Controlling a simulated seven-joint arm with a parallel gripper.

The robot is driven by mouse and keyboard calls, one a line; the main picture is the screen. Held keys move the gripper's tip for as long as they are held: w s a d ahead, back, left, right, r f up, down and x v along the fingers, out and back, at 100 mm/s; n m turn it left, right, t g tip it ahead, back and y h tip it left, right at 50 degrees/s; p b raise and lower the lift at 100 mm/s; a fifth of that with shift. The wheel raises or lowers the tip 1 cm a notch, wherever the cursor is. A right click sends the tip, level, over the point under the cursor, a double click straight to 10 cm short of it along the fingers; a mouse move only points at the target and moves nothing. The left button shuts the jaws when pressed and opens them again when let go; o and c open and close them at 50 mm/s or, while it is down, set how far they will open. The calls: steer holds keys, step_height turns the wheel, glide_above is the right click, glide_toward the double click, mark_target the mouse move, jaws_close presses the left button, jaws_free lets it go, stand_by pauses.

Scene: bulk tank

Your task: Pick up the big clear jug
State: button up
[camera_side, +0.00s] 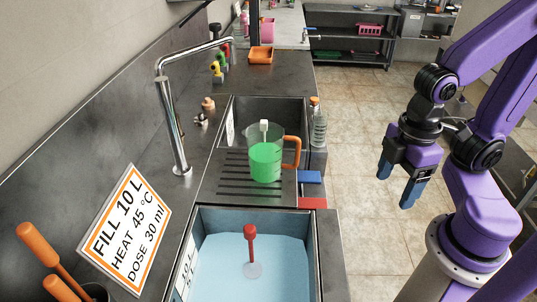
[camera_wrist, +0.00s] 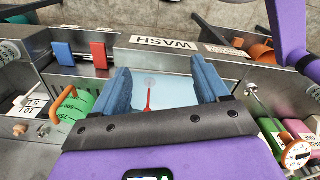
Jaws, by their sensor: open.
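The big clear jug (camera_side: 265,157) stands upright on the ribbed drainboard between two sinks in the side view. It holds green liquid, and its orange handle (camera_side: 292,151) faces right. A white object shows at its top. In the wrist view the jug (camera_wrist: 75,106) is at the left, with green contents and its orange handle (camera_wrist: 62,100). My gripper (camera_side: 395,190) hangs pointing down, to the right of the counter and apart from the jug. Its blue fingers are spread and empty; in the wrist view the gap between them (camera_wrist: 165,85) lies over the water basin.
A basin of blue water (camera_side: 215,262) holds a red-handled tool (camera_side: 251,245). A clear bottle (camera_side: 319,128) stands behind. A curved tap (camera_side: 175,120) rises left of the jug.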

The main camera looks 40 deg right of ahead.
steer(key=c, duration=0.5)
steer(key=shift+f, duration=0.1)
steer(key=n+t+h, duration=1.2)
steer(key=n+h, duration=0.2)
glide_toward(298, 147)
steer(key=x, duration=1)
steer(key=shift+w+d, duration=0.2)
steer(key=shift+d, duration=0.1)
